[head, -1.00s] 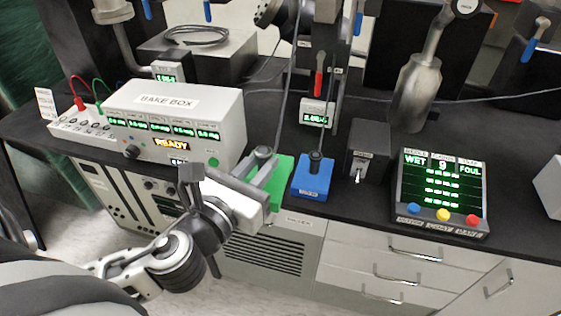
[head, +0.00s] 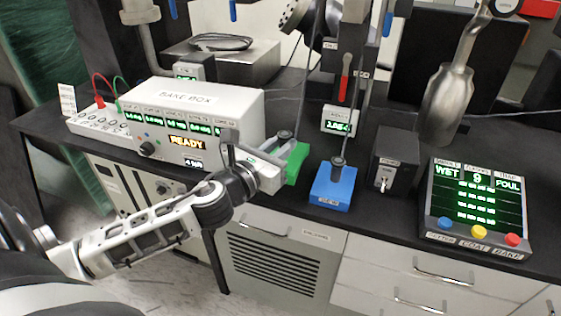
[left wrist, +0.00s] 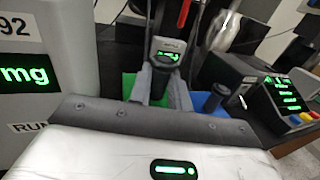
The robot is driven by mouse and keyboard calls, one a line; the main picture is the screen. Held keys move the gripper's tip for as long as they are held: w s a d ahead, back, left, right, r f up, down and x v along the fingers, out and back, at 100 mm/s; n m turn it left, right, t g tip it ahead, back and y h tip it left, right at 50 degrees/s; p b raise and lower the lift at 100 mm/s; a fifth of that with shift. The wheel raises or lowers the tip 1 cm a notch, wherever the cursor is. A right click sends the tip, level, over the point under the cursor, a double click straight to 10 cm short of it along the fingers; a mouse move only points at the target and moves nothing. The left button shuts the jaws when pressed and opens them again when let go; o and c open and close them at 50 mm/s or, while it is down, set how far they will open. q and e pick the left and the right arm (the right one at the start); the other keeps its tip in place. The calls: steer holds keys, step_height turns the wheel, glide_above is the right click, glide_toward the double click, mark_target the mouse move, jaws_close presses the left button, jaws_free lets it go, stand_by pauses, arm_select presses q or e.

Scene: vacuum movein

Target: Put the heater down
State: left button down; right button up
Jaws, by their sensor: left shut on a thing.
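My left gripper (head: 285,146) is shut on the dark knob of a green block (head: 298,163), which I take to be the heater. The block is just right of the bake box, near the front of the bench. I cannot tell whether it touches the bench top. In the left wrist view, the grey fingers (left wrist: 160,90) close around the dark knob, with green (left wrist: 129,84) showing beside them. The block's front and underside are largely hidden by the gripper. My right gripper is not in view.
The bake box (head: 190,112) stands left of the gripper. A blue block (head: 333,188) with a black knob is close on the right. A dark switch box (head: 396,158) and a lit panel (head: 476,205) stand farther right. Bare black bench (head: 285,108) shows behind.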

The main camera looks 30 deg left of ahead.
arm_select(q)
steer(key=shift+w+a+f+b, duration=0.15)
steer(key=shift+f+b, duration=0.1)
steer(key=shift+f, duration=0.65)
steer(key=shift+w+f+b, duration=0.1)
steer(key=shift+f+b, duration=0.15)
steer(key=shift+f, duration=0.6)
steer(key=shift+f, duration=0.2)
steer(key=c, duration=1.3)
jaws_free()
steer(key=shift+r, duration=0.1)
